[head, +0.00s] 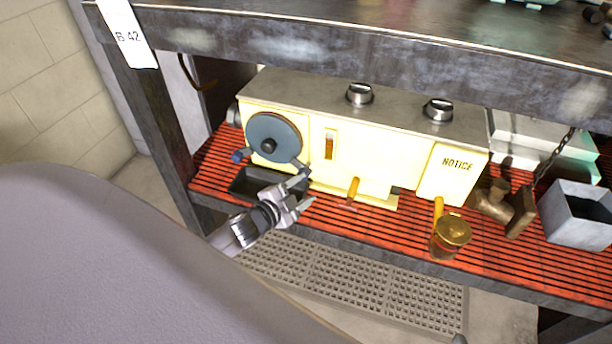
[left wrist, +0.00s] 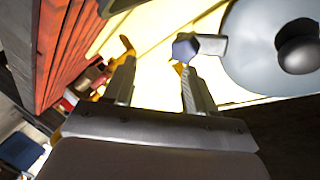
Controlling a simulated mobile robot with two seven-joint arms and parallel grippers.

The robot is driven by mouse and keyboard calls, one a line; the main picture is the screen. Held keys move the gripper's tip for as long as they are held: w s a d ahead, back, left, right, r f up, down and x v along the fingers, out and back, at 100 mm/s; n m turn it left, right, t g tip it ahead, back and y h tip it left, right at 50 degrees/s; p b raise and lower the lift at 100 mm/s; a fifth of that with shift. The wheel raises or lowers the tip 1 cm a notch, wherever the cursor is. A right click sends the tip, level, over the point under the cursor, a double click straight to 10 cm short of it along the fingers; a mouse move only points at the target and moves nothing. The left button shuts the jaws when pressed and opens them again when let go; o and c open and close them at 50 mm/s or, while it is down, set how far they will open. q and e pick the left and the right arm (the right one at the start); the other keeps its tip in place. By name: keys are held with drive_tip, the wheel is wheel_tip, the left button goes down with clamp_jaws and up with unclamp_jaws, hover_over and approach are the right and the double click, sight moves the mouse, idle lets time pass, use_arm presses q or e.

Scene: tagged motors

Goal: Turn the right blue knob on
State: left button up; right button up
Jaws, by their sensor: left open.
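A cream machine (head: 390,160) stands on a red slatted shelf. A blue-grey disc (head: 274,136) with a dark centre hub is on its front at the left. A blue knob (head: 239,156) sticks out at the disc's lower left, and the right blue knob is at its lower right, partly hidden by my gripper. My left gripper (head: 304,190) is open just below the right end of the disc. In the left wrist view, a blue hexagonal knob (left wrist: 185,48) on a grey stem is close to one fingertip of my gripper (left wrist: 155,68); I cannot tell whether they touch.
Two silver knobs (head: 359,94) (head: 438,109) are on the machine's top. An orange lever (head: 352,187) sits right of my gripper, then a brass cup (head: 451,235) and a grey box (head: 577,214). A dark tray (head: 250,184) lies below the disc. A metal tabletop edge (head: 330,45) overhangs.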

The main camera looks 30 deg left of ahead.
sight(301, 167)
use_arm(q)
drive_tip(key=w+a+m+b, duration=0.1)
drive_tip(key=m, duration=0.4)
drive_tip(key=w+m+b, duration=0.1)
drive_tip(key=w+m, duration=0.1)
drive_tip(key=m, duration=0.3)
drive_tip(key=w+a+m+b, duration=0.1)
drive_tip(key=m, duration=0.5)
drive_tip(key=shift+w+a+f+g+y, duration=0.3)
drive_tip(key=shift+w+f, duration=0.05)
drive_tip(key=shift+w, duration=0.05)
drive_tip(key=shift+w+f, duration=0.1)
drive_tip(key=shift+w, duration=0.25)
drive_tip(key=shift+w+d, duration=0.1)
drive_tip(key=shift+w, duration=0.25)
use_arm(e)
drive_tip(key=shift+w+a+f+m+y, duration=0.2)
drive_tip(key=shift+a+y, duration=0.25)
drive_tip(key=shift+a, duration=0.3)
drive_tip(key=shift+w+a+m+y, duration=0.1)
drive_tip(key=shift+w+a+y, duration=0.3)
drive_tip(key=shift+a, duration=0.3)
drive_tip(key=shift+s, duration=0.1)
